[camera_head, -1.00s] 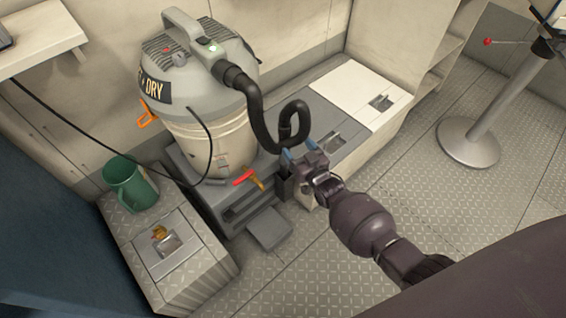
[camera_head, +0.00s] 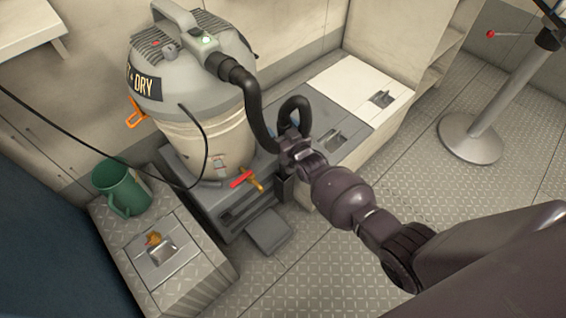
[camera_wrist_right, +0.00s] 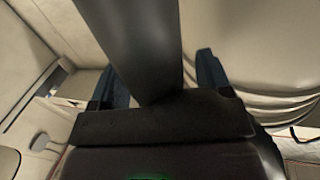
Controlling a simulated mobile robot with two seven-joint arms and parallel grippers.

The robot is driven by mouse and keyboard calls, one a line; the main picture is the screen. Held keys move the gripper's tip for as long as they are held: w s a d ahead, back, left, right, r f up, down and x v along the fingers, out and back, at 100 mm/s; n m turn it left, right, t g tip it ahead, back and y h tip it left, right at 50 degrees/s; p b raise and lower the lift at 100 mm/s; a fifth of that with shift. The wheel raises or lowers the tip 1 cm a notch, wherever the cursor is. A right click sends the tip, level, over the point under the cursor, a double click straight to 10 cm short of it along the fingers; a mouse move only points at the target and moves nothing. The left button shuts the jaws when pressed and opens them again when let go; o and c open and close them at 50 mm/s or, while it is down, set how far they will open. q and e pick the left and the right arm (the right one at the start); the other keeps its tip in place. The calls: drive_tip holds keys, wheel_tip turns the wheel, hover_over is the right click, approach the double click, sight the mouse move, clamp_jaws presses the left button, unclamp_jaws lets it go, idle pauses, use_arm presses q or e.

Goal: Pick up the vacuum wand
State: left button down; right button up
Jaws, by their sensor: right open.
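The black hose (camera_head: 255,117) runs from the vacuum's top and loops down to my right gripper (camera_head: 291,128). My right gripper is at the front of the loop, with its fingers pointing towards the hose. In the right wrist view its two blue fingers stand apart, one on each side of a thick dark tube (camera_wrist_right: 135,35). The jaws are open, and the tube lies between them. I cannot tell whether this tube is the wand or the hose. The wand's lower part is hidden behind my gripper and arm. My left gripper is not in view.
The grey wet-and-dry vacuum (camera_head: 195,100) stands on a dark grey stepped base (camera_head: 225,205). A red-handled valve (camera_head: 243,180) sticks out in front. A green jug (camera_head: 120,188) stands on the left locker. A round-based metal post (camera_head: 470,138) stands right. The floor between is clear.

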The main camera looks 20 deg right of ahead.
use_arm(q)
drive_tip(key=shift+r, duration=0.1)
use_arm(e)
drive_tip(key=shift+c, duration=0.5)
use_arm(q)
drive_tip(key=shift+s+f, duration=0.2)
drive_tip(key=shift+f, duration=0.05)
use_arm(e)
drive_tip(key=shift+r, duration=0.1)
drive_tip(key=c, duration=0.9)
